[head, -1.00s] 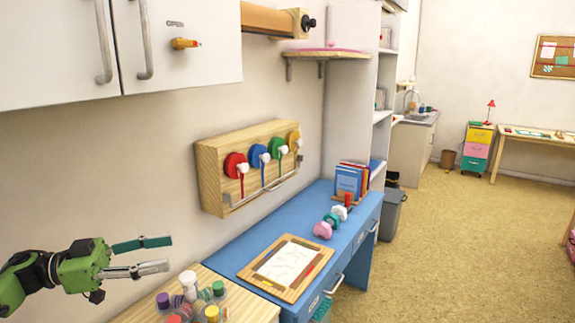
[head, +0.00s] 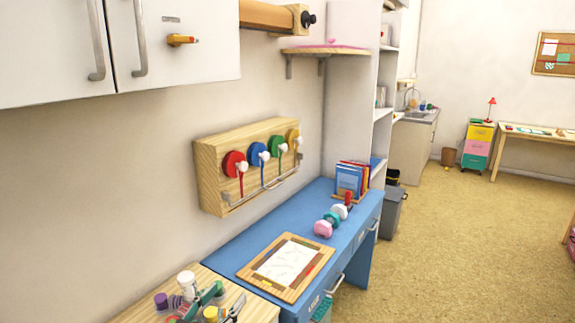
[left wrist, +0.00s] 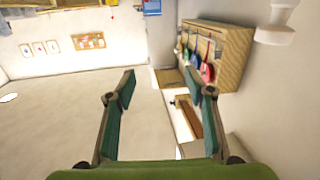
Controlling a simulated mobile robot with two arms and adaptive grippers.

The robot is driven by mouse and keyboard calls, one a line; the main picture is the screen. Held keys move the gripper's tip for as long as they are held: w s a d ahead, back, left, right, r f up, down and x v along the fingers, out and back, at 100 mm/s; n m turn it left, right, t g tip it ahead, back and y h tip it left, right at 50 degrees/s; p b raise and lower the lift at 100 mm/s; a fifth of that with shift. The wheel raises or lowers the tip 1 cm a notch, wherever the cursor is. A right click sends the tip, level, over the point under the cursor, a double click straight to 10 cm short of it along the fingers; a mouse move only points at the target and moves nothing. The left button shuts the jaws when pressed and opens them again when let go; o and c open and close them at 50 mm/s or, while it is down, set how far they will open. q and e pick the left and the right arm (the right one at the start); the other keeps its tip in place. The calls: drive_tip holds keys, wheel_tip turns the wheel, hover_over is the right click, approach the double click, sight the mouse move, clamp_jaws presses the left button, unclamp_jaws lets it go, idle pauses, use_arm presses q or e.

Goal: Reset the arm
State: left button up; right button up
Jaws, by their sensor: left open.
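My left gripper (head: 231,293) is at the bottom of the head view, low in front of the small bottles on the wooden table top. Its green finger and grey finger are spread apart with nothing between them. In the left wrist view the left gripper (left wrist: 158,74) is also open and empty, its two fingers wide apart. The rest of the left arm is below the head view's edge. My right gripper is not in either view.
Several small bottles (head: 188,285) stand on the wooden table (head: 257,311), partly behind my fingers. The blue desk (head: 232,255) holds a clipboard (head: 283,268) and stamps (head: 323,229). A wooden rack with coloured reels (head: 208,180) hangs above. The floor at right is clear.

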use_arm(q)
drive_tip(key=s+a+f+n+g+y, duration=0.3)
drive_tip(key=s+f+g+y, duration=0.25)
drive_tip(key=s+f, duration=0.75)
drive_tip(key=s+a+f+g+y, duration=0.1)
drive_tip(key=s+f+g, duration=0.25)
drive_tip(key=s, duration=0.75)
drive_tip(key=s+a+f+g+y, duration=0.15)
drive_tip(key=s+g, duration=0.25)
drive_tip(key=s, duration=0.7)
wheel_tip(320, 180, down, 30)
drive_tip(key=h+b, duration=0.1)
drive_tip(key=b, duration=0.4)
drive_tip(key=s+a+f+g+b, duration=0.1)
drive_tip(key=s+f+b, duration=0.1)
drive_tip(key=s+f, duration=0.7)
drive_tip(key=s+a+f+m+g+b, duration=0.1)
drive_tip(key=s+a+f+b, duration=0.1)
drive_tip(key=s+f, duration=0.7)
wheel_tip(320, 180, down, 5)
drive_tip(key=shift+s+r+b, duration=0.1)
drive_tip(key=shift+s+b, duration=0.2)
drive_tip(key=shift+b, duration=0.15)
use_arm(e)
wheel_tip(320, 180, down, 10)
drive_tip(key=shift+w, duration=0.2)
use_arm(q)
drive_tip(key=shift+a, duration=0.1)
